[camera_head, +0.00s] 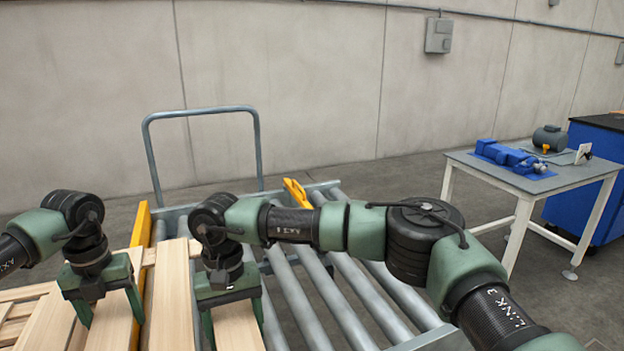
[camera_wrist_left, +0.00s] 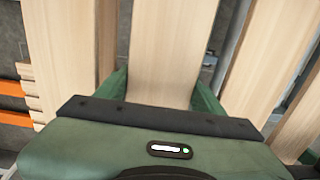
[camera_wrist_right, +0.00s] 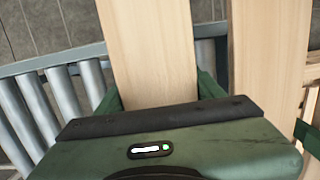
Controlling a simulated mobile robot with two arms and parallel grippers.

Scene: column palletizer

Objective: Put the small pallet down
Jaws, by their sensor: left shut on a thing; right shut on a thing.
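The small pallet (camera_head: 172,310) is made of pale wooden slats and lies at the lower left of the head view, partly cut off by the frame. My left gripper (camera_head: 108,312) is shut on one of its slats, which also shows in the left wrist view (camera_wrist_left: 170,50). My right gripper (camera_head: 233,316) is shut on another slat further right, which fills the middle of the right wrist view (camera_wrist_right: 150,50). The pallet's right side overlaps the rollers in the head view. Whether its underside touches anything is hidden.
A grey roller conveyor (camera_head: 292,295) lies under and right of my right gripper, with a yellow bar (camera_head: 142,225) at its left. More wooden slats (camera_head: 20,312) lie at far left. A hoop rail (camera_head: 205,112) stands behind. A table (camera_head: 540,180) with blue parts stands right.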

